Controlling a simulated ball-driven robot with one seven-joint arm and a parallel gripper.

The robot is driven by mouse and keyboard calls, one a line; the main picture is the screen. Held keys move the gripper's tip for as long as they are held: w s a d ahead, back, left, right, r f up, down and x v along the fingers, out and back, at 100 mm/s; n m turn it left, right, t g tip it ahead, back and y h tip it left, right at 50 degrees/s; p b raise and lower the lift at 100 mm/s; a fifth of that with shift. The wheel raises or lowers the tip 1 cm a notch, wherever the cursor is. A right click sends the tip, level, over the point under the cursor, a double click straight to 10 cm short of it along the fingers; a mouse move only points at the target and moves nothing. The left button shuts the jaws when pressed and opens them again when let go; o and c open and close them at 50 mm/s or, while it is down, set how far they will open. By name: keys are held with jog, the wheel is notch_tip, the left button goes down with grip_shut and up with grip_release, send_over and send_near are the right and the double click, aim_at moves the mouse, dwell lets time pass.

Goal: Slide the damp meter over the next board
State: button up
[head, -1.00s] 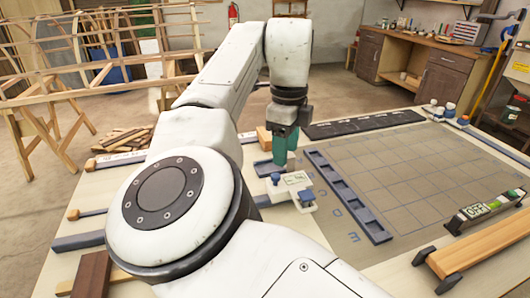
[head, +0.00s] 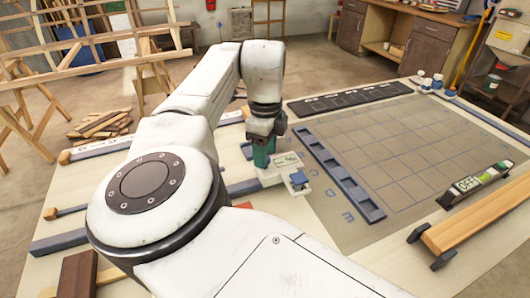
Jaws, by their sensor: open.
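A white block-shaped device (head: 285,170) with a green-marked label and blue knobs stands on the table left of the long dark tray; it may be the damp meter, but I cannot tell for sure. My gripper (head: 264,160), with teal fingers, is open and low beside its left end. I cannot tell whether the fingers touch it. Another device (head: 474,184) with a lit display reading OFF and a green part lies at the right, near a wooden board (head: 478,222) with dark end pieces. My arm hides part of the table on the left.
The dark compartmented tray (head: 337,176) runs beside a grey gridded mat (head: 400,145). A black strip (head: 350,98) lies at the far edge. Clamps or bars (head: 65,211) and a dark red-brown block (head: 78,275) lie at the left. The mat's middle is clear.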

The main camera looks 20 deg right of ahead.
jog(key=shift+f, duration=0.6)
grip_shut()
dwell(0.3)
